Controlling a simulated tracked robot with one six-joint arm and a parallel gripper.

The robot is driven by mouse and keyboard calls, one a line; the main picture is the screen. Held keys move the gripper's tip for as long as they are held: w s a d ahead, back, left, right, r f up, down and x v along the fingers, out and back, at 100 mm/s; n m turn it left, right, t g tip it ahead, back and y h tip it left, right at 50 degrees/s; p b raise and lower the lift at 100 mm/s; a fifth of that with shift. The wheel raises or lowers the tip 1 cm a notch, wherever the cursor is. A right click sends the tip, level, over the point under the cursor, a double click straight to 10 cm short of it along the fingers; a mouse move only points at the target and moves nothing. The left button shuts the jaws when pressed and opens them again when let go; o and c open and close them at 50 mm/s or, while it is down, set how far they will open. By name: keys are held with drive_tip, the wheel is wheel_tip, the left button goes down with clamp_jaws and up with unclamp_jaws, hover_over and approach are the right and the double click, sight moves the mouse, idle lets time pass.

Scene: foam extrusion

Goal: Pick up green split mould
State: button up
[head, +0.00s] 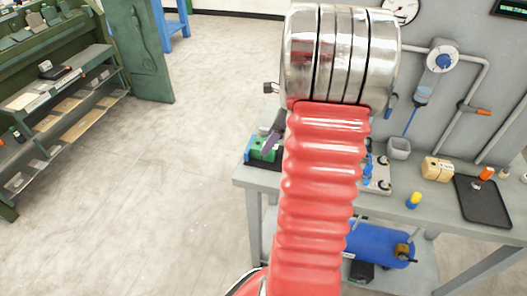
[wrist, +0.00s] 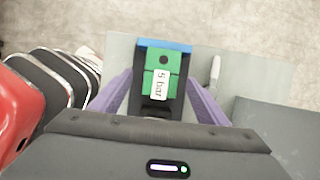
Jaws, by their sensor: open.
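The green split mould (wrist: 161,77) carries a white label reading "5 bar" and lies between my gripper's two purple fingers in the wrist view. In the head view the mould (head: 263,149) sits near the left end of the grey bench, beside a blue part. My gripper (wrist: 158,88) is open, with a finger on each side of the mould and a visible gap to it. In the head view my arm hides most of the gripper, and only a purple finger shows by the mould. Contact cannot be told.
The grey bench (head: 430,217) holds a grey cup (head: 399,148), a tan box (head: 437,168), a yellow-and-blue item (head: 413,200) and a black tray (head: 482,203). A blue tank (head: 380,245) is underneath. A green shelf unit (head: 65,95) stands left. The floor between is clear.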

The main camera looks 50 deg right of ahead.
drive_tip(key=x, duration=0.5)
idle(0.5)
drive_tip(key=shift+w, duration=0.1)
drive_tip(key=c, duration=1.3)
drive_tip(key=shift+r, duration=0.1)
wheel_tip(320, 180, up, 28)
drive_tip(key=shift+f, duration=0.1)
idle(0.4)
